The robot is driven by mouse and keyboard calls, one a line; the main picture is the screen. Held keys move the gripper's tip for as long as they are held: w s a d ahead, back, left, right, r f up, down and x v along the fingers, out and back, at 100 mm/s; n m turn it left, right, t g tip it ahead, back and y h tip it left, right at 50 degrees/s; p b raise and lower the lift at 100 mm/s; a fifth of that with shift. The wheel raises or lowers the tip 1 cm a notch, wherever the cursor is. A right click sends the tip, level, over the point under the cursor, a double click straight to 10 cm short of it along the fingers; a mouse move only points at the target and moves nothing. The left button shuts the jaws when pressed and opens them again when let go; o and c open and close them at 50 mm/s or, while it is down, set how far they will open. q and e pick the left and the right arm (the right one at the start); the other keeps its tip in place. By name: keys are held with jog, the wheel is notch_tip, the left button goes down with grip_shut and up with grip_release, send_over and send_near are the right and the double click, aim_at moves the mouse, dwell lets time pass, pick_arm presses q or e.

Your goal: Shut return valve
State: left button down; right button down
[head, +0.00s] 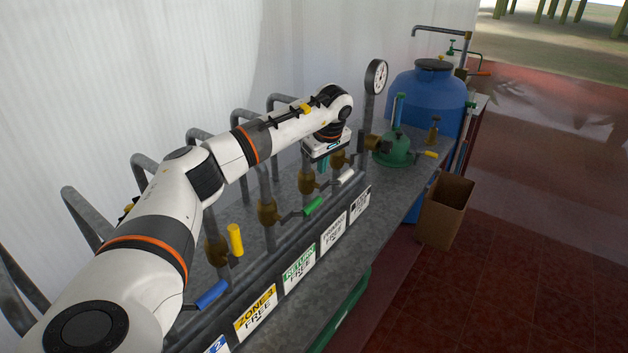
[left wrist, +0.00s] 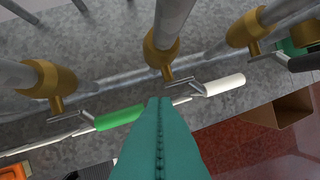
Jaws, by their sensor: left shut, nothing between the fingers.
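The green handle (head: 313,205) lies beside the green RETURN label (head: 298,270), and its lever runs from a brass valve body (head: 267,212). In the left wrist view the green handle (left wrist: 120,118) points right from its brass valve (left wrist: 48,82). My left gripper (head: 322,162) hangs over the valve row, beyond the green handle and near another brass valve (head: 306,182). Its teal fingers (left wrist: 160,101) are shut and empty. In the wrist view they appear at the handle's right end; I cannot tell if they touch it. My right gripper is out of view.
A white handle (left wrist: 225,85) is right of the fingers. Yellow (head: 235,240) and blue (head: 211,295) handles are nearer in the head view. Vertical pipes crowd the row. A gauge (head: 376,77), blue tank (head: 427,95) and cardboard box (head: 446,210) stand farther right.

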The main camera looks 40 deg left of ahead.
pick_arm(q)
jog(key=w+d+r+b, duration=0.1)
jog(key=w+r, duration=0.3)
jog(key=shift+d+r, duration=0.15)
jog(key=shift+r, duration=0.15)
jog(key=shift+w, duration=0.2)
jog(key=shift+f, duration=0.1)
